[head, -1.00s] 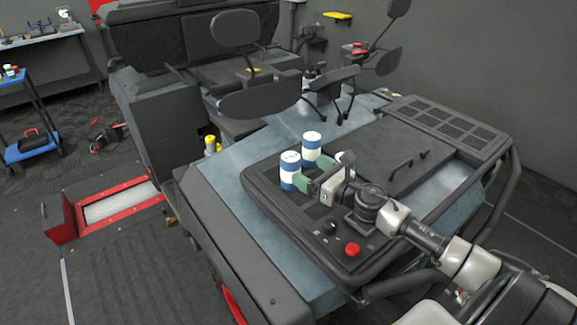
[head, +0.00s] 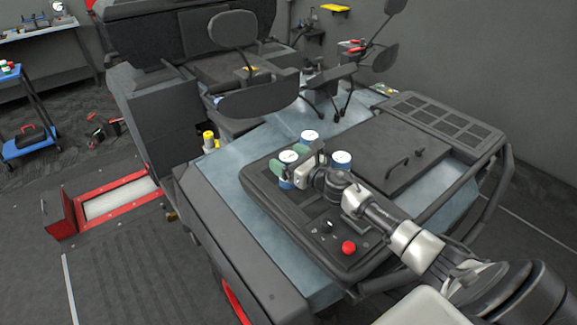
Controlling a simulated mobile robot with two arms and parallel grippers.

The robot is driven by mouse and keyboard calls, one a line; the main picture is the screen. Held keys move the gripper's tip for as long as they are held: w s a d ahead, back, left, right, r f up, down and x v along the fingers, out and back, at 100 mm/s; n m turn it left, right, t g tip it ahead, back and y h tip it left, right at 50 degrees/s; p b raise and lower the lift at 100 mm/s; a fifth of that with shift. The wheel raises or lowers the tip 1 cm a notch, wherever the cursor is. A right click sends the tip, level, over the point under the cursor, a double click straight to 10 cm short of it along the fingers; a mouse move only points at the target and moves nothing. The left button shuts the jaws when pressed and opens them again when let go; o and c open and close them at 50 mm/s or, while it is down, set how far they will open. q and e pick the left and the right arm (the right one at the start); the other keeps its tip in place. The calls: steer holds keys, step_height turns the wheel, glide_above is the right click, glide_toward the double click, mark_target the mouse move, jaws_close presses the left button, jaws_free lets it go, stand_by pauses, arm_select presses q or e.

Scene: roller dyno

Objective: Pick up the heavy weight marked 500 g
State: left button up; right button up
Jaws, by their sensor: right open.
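Three small blue-and-white cylinders stand upright on the black panel (head: 275,206) of the vehicle: a near-left one (head: 289,156), a far one (head: 309,137) and a right one (head: 341,159). Their markings are too small to read, so I cannot tell which is 500 g. My right gripper (head: 290,164) is open, its green fingertips at the near-left cylinder, one on its left side and the other partly hidden. The gripper and wrist hide part of that cylinder's body. I cannot tell whether the fingers touch it. My left gripper is not in view.
A red button (head: 348,247) and small black knobs sit on the panel nearer me. A hatch with handles (head: 392,158) lies to the right. Dark tubular rails edge the vehicle's right side. Mirrors on stalks (head: 258,99) rise behind. A blue cart (head: 28,143) stands far left.

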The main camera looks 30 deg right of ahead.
steer(key=c, duration=1.3)
steer(key=shift+r, duration=0.1)
steer(key=shift+c, duration=0.2)
